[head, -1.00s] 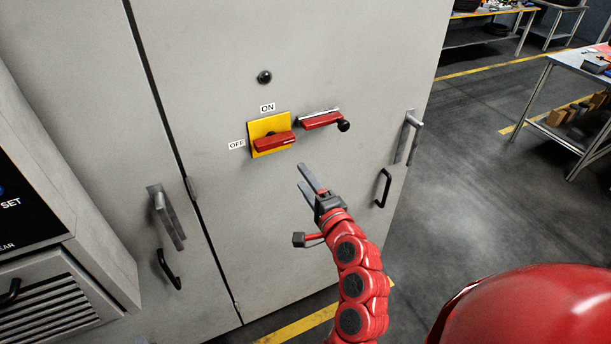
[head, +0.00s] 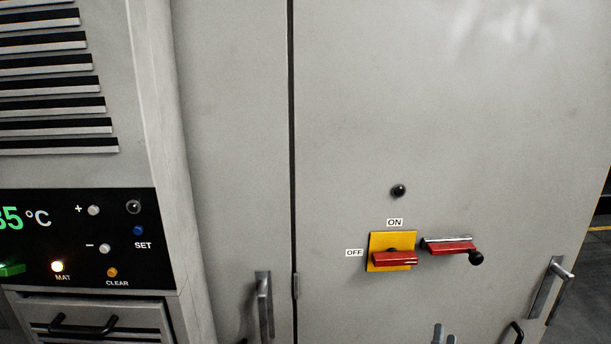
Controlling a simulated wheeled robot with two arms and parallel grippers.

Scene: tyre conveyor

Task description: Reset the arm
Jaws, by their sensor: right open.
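Only the two grey fingertips of my right gripper (head: 444,334) show, at the bottom edge of the head view. They stand apart with nothing seen between them. The rest of that arm is out of the picture. They are below the red rotary switch handle (head: 394,260), which lies level on a yellow plate (head: 407,239). An ON label (head: 395,222) is above the plate and an OFF label (head: 354,253) is to its left. My left gripper is not in view.
A red lever with a black knob (head: 476,258) is right of the switch on the grey cabinet (head: 450,120). Metal handles (head: 264,305) (head: 551,288) stick out from the doors. A control panel (head: 75,235) with a lit MAT lamp is at left.

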